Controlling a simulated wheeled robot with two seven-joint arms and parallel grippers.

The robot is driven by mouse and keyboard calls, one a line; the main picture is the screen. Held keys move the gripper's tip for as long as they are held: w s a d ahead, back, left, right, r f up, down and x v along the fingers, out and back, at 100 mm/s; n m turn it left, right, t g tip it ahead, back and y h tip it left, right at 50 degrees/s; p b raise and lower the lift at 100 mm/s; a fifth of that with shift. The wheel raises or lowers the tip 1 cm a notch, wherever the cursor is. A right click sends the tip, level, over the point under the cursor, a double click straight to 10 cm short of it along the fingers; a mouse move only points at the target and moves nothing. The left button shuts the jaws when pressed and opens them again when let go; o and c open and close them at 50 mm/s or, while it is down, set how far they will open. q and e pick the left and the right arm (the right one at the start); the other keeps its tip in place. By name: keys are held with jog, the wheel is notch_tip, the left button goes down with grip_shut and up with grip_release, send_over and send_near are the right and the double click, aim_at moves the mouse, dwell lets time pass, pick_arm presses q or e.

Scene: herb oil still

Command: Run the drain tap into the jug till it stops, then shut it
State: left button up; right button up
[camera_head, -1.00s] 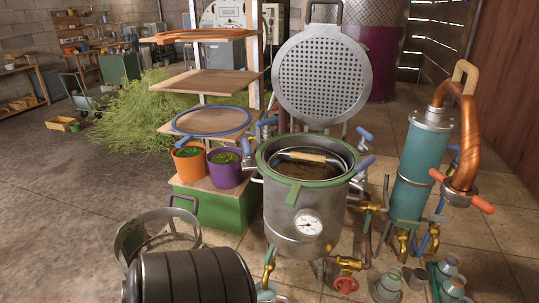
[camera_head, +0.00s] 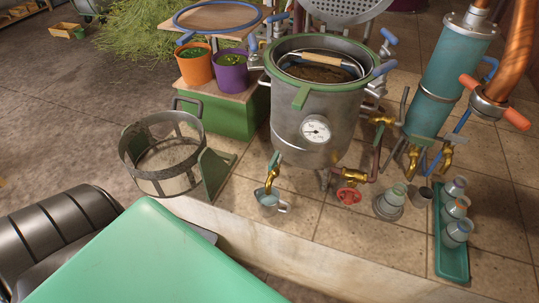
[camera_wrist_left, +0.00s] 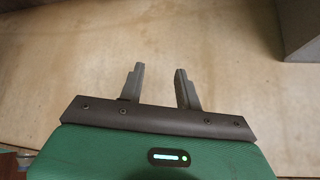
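The steel still pot (camera_head: 345,140) has a green rim and a round dial on its front. The brass drain tap (camera_head: 272,176) sticks out low at its front left, with a pale blue handle (camera_head: 275,159) standing upward. A small metal jug (camera_head: 268,203) stands under the tap's spout. I cannot tell whether liquid is running or how full the jug is. In the left wrist view, my left gripper (camera_wrist_left: 159,71) is open and empty, facing a pale blank surface. Its fingers do not show in the head view. My right gripper is not in view.
A mesh basket (camera_head: 165,160) stands left of the tap. A red valve wheel (camera_head: 348,195) is to the right, with a green tray (camera_head: 453,258) of small vessels beyond. The tiled platform has a front edge (camera_head: 300,255); tiles right of the jug are mostly clear.

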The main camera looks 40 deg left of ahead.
pick_arm(q)
jog(key=w+a+r+n+t+y+b, duration=0.1)
jog(key=w+a+r+t, duration=0.1)
jog(key=w+r, duration=0.45)
jog(key=w+a+r+n+t+b, duration=0.1)
jog(key=w+r+t+b, duration=0.15)
jog(key=w+r, duration=0.4)
jog(key=n+t+y+b, duration=0.1)
jog(key=t+y+b, duration=0.15)
jog(key=t, duration=0.35)
send_near(278, 151)
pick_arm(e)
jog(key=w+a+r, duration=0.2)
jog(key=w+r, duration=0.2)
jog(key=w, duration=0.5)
pick_arm(q)
jog(key=shift+g+y, duration=0.25)
jog(key=shift+y, duration=0.1)
jog(key=p+x, duration=0.3)
jog(key=x, duration=0.4)
jog(key=shift+w+f, duration=0.1)
jog(key=shift+w, duration=0.15)
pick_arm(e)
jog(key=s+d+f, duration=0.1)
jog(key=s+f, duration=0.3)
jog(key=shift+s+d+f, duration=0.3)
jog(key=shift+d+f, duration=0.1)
pick_arm(q)
jog(key=shift+d, duration=0.1)
grip_shut()
